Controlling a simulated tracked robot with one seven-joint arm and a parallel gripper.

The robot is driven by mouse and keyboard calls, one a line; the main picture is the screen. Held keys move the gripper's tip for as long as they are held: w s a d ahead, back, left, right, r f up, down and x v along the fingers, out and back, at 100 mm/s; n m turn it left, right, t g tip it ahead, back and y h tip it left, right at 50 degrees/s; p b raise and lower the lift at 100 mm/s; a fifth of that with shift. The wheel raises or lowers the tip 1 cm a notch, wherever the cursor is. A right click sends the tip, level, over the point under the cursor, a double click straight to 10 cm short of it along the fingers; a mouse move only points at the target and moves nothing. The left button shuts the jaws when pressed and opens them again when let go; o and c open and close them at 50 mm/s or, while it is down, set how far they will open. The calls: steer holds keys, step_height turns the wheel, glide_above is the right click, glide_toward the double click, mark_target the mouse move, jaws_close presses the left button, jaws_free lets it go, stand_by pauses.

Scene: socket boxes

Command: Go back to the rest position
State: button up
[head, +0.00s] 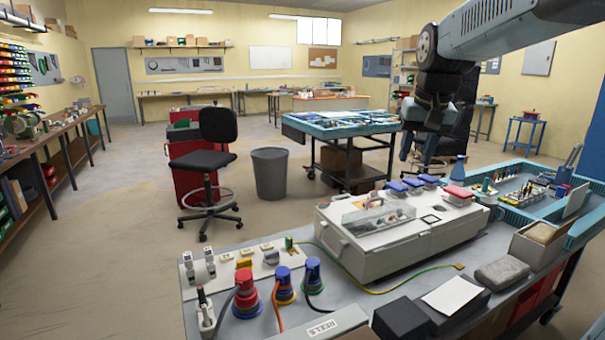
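My gripper (420,152) hangs from my arm at the upper right, pointing down. It is above and behind the white socket box (385,248) on the grey workbench (235,315). It looks clear of the box and the bench. Its dark fingers blend into the dark background, so I cannot tell whether they are open or shut. I see no object clearly held in it. The box has a clear cover (378,214), several blue caps (412,183) and a red cap (458,193) on top.
Red (245,292) and blue (312,272) plugs with cables stand at the bench's front left. A green-yellow cable (375,290) crosses the bench. A blue tray (530,190) of tools is at the right. A black chair (212,155) and bin (270,173) stand beyond.

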steer(key=s+f+t, duration=0.1)
steer(key=s+f, duration=0.3)
steer(key=s, duration=0.5)
steer(key=s+f+n+t, duration=0.1)
steer(key=s+f, duration=0.3)
steer(key=s, duration=0.6)
steer(key=shift+s+a+n, duration=0.15)
steer(key=shift+a+n, duration=0.05)
steer(key=shift+n, duration=0.1)
